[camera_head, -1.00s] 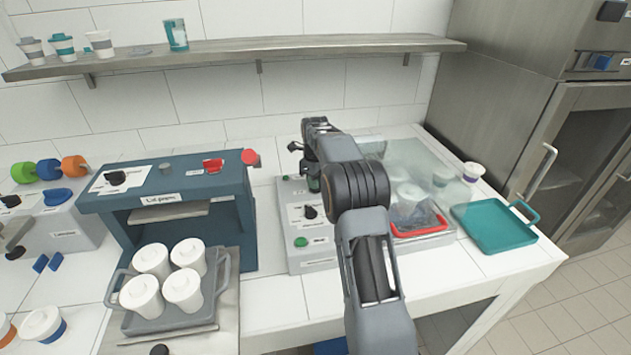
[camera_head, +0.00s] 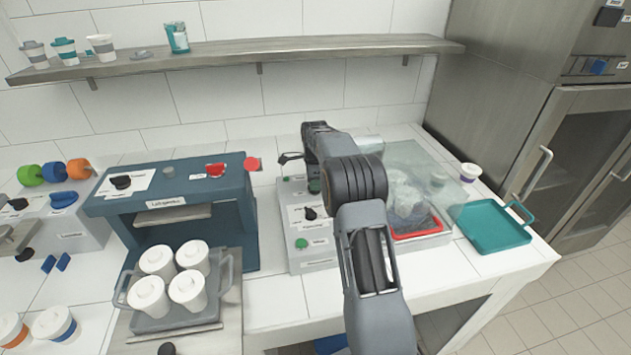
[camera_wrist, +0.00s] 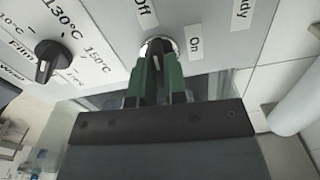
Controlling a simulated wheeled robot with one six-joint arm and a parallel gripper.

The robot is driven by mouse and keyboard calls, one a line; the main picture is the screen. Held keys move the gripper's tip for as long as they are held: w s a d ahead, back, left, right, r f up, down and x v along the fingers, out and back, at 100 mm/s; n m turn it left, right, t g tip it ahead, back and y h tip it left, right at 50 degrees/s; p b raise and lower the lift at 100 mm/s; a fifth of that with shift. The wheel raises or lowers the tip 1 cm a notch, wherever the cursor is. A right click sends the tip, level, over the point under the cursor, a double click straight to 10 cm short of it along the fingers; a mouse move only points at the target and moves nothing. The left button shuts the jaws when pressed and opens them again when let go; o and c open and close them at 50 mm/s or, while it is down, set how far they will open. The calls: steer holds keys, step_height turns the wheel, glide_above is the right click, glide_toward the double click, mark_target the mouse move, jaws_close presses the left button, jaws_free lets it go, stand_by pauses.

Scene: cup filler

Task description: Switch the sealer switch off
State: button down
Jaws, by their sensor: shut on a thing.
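The sealer (camera_head: 315,262) is a grey box with a clear cover, right of the blue-grey lid press. Its switch (camera_wrist: 158,44) has a round silvery base in the wrist view, between an Off label (camera_wrist: 145,12) and an On label (camera_wrist: 195,47). My gripper (camera_wrist: 157,62) has its green fingers closed together on the switch's handle. The fingers hide most of the handle, so I cannot tell which label it points to.
A black temperature knob (camera_wrist: 48,60) is close by on the panel. A green button (camera_head: 301,244) is on the sealer's front. The lid press (camera_head: 170,205) stands left, with a tray of white cups before it. A teal tray (camera_head: 494,232) lies right.

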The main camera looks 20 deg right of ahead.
steer(key=shift+n, duration=0.7)
steer(key=c, duration=1.2)
jaws_free()
steer(key=shift+o, duration=0.2)
step_height(320, 180, up, 14)
steer(key=shift+f, duration=0.15)
